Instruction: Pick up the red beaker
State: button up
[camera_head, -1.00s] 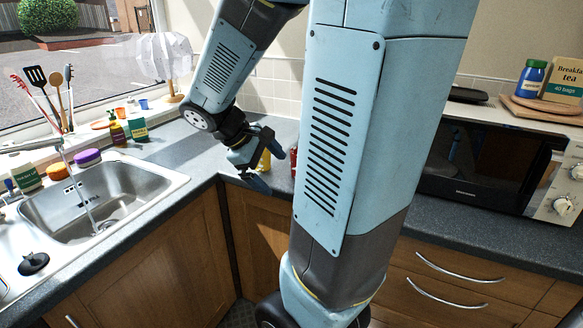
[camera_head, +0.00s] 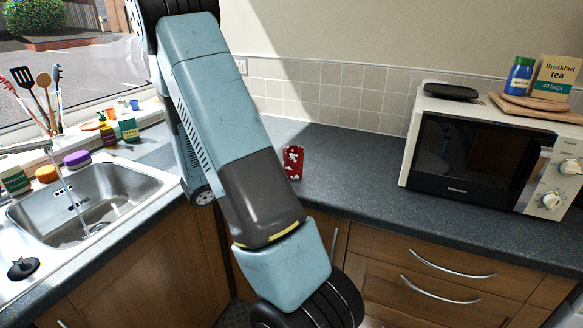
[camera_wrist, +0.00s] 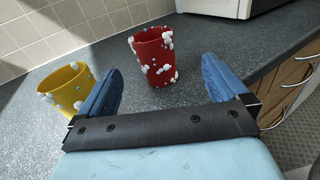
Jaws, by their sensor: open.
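The red beaker (camera_wrist: 154,57) stands upright on the dark counter in the wrist view, with white blobs on its side. The head view also shows the red beaker (camera_head: 293,162), partly beside my arm. My gripper (camera_wrist: 162,82) is open in the wrist view, with its two blue fingers spread wide. The beaker lies ahead, roughly between the finger directions and beyond the tips, apart from them. In the head view my arm hides the gripper.
A yellow beaker (camera_wrist: 68,89) with white blobs stands left of my left finger, close to it. A microwave (camera_head: 480,160) is on the right of the counter (camera_head: 350,165). The sink (camera_head: 95,200) with a running tap is on the left. The tiled wall (camera_head: 340,95) is behind.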

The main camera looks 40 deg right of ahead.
aim_at(285, 159)
jog(key=shift+w+d+f+n, duration=0.25)
jog(key=shift+w+f+n, duration=0.05)
jog(key=shift+w+n, duration=0.1)
jog(key=d, duration=0.8)
jog(key=shift+s+d, duration=0.15)
jog(key=shift+s, duration=0.15)
jog(key=shift+s+d+f, duration=0.15)
jog(key=shift+d, duration=1.15)
jog(key=shift+s+d+f, duration=0.1)
jog(key=shift+d+f, duration=0.05)
jog(key=shift+d, duration=1.15)
jog(key=c, duration=1)
